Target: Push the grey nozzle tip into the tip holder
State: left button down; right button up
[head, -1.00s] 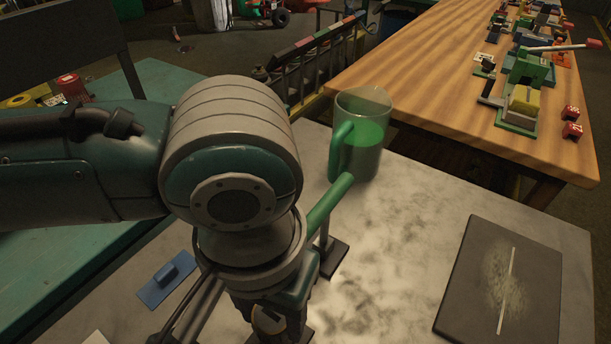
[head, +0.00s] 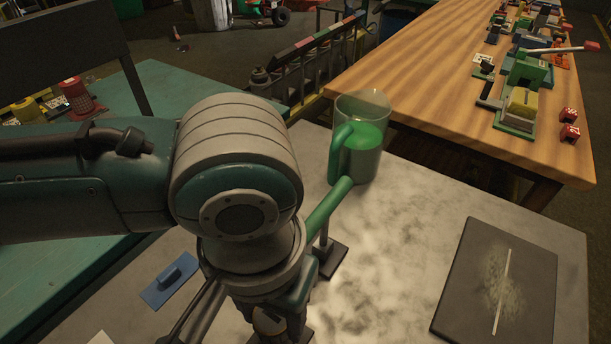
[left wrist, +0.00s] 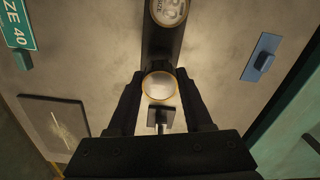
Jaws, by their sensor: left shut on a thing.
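My left gripper (left wrist: 160,90) is shut on a round thing with a pale grey face and a brass-coloured rim, which I take to be the grey nozzle tip (left wrist: 159,86). In the head view my left arm hides most of the gripper (head: 270,325); only part of it and a brass ring show at the bottom edge. A dark bar (left wrist: 160,42) with a round, marked disc (left wrist: 168,9) lies just beyond the held thing. I cannot tell whether this is the tip holder, or whether the two touch. My right gripper is not in view.
A clear jug (head: 368,150) with green liquid stands behind my arm. A green tube (head: 328,207) on a dark-based stand is close right of my wrist. A blue trowel-like tool (head: 168,283) lies left, a dark mat (head: 470,290) right.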

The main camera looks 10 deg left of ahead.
aim_at(275, 327)
pick_arm(q)
jog(key=shift+f+b, duration=0.85)
jog(key=shift+f, duration=0.75)
jog(key=shift+c, duration=1.2)
grip_release()
notch_tip(275, 327, up, 10)
jog(key=p, duration=0.2)
jog(key=shift+p, duration=0.35)
